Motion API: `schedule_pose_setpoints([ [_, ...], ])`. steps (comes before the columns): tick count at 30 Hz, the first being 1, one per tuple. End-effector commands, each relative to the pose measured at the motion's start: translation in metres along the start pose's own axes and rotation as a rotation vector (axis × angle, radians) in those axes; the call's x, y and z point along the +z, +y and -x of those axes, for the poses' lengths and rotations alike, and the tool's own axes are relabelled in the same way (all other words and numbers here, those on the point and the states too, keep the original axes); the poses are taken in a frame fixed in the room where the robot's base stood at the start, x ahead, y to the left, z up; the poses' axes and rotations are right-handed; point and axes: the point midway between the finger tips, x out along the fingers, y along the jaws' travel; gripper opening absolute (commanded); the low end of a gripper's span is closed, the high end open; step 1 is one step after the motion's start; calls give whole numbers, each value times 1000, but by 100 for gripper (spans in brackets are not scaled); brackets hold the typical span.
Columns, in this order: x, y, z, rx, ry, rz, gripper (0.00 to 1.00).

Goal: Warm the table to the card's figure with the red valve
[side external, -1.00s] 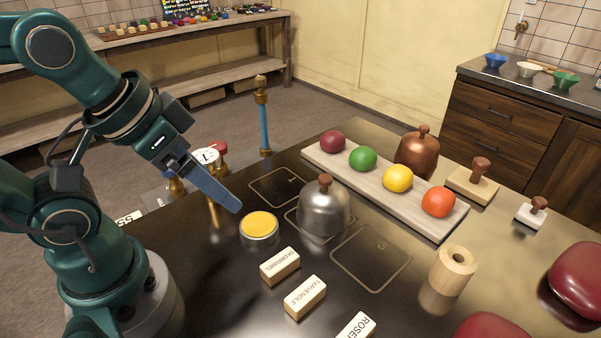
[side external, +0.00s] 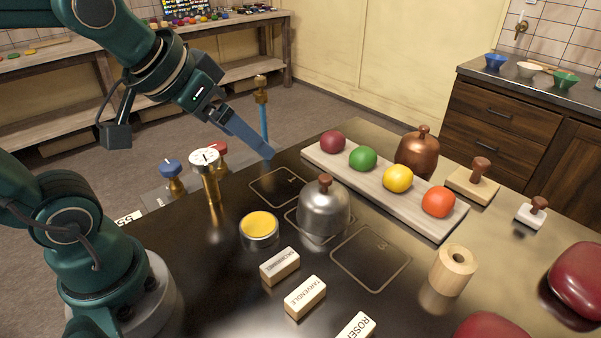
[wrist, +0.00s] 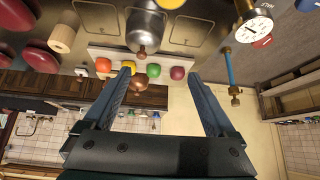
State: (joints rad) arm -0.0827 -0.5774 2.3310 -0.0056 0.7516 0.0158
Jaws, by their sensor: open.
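The red valve (side external: 219,148) stands at the table's far left edge, partly behind a white dial gauge (side external: 205,160) on a brass post. A blue-topped valve (side external: 171,170) stands left of the gauge. The gauge (wrist: 253,30) and red valve (wrist: 262,42) also show at the upper right of the wrist view. A white card (side external: 128,217) with a figure that looks like 55 lies at the left, partly hidden by my arm. The dark glossy table (side external: 225,285) fills the foreground. My gripper (side external: 268,153) is open and empty in the air, right of the red valve; its fingers (wrist: 161,75) are wide apart.
A blue tube with brass fittings (side external: 263,125) rises behind my gripper. A steel dome (side external: 323,208), a yellow-topped round tin (side external: 259,228), labelled blocks (side external: 305,297) and a board of coloured balls (side external: 325,160) occupy the table. A copper dome (side external: 417,152) stands behind the board.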

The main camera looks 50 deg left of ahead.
Motion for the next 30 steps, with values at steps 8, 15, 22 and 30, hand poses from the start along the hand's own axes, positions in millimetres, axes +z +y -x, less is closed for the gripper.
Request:
schedule_pose_setpoints([
  [8,-61,-81,-56,-153,-17,207,91],
  [15,-56,-177,-111,-276,-89,409,91],
  [22,-10,-240,-144,-338,-194,573,91],
  [30,14,-255,-157,-350,-238,629,91],
])
